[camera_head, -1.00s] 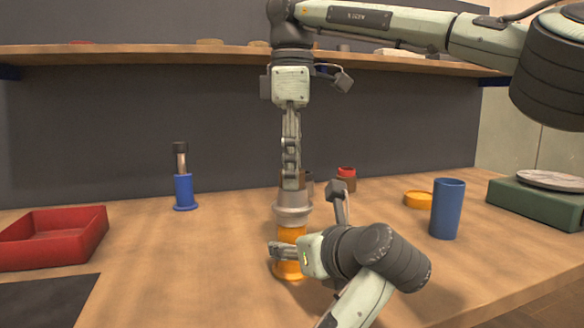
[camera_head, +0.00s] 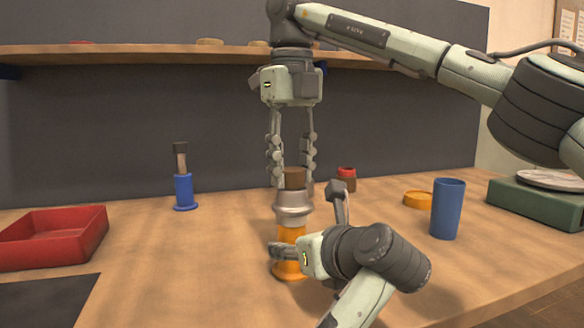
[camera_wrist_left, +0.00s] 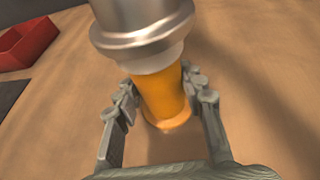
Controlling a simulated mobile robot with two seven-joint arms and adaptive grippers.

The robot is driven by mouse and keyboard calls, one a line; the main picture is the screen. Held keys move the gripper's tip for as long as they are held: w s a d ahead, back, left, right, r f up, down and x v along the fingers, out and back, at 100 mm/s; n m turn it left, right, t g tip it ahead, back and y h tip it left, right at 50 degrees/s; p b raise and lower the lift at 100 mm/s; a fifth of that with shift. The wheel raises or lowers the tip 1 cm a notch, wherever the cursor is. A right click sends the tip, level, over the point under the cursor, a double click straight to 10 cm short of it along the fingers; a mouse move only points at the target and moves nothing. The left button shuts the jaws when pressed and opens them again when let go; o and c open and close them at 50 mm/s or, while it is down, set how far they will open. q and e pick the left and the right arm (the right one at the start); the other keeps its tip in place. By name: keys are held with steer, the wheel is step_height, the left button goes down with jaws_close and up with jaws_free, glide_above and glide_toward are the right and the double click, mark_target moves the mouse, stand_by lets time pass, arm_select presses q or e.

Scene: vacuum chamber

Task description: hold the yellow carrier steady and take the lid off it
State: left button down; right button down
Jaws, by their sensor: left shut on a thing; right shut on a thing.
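The yellow carrier (camera_head: 290,268) stands upright on the wooden table, left of its front middle. A grey metal collar (camera_head: 293,207) and a brown knob-like top (camera_head: 295,179) sit on it. My left gripper (camera_head: 278,250), the lower one, is shut around the carrier's yellow body. The left wrist view shows its fingers on both sides of the yellow body (camera_wrist_left: 163,98), under the grey collar (camera_wrist_left: 145,38). My right gripper (camera_head: 293,186) points straight down from above, its fingers either side of the brown top, shut on the lid. The exact contact is hard to see.
A blue cup (camera_head: 447,208), a yellow ring-like disc (camera_head: 417,198) and a green case (camera_head: 535,205) stand to the right. A small red-topped jar (camera_head: 346,180) is behind. A red tray (camera_head: 55,238) and a blue holder (camera_head: 184,191) are left. A shelf (camera_head: 150,55) runs behind.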

steer(key=n, duration=1.5)
steer(key=shift+n, duration=0.4)
steer(key=n, duration=0.7)
steer(key=shift+r, duration=0.1)
steer(key=n, duration=0.5)
steer(key=shift+n, duration=0.3)
steer(key=shift+r, duration=0.1)
steer(key=shift+r, duration=1)
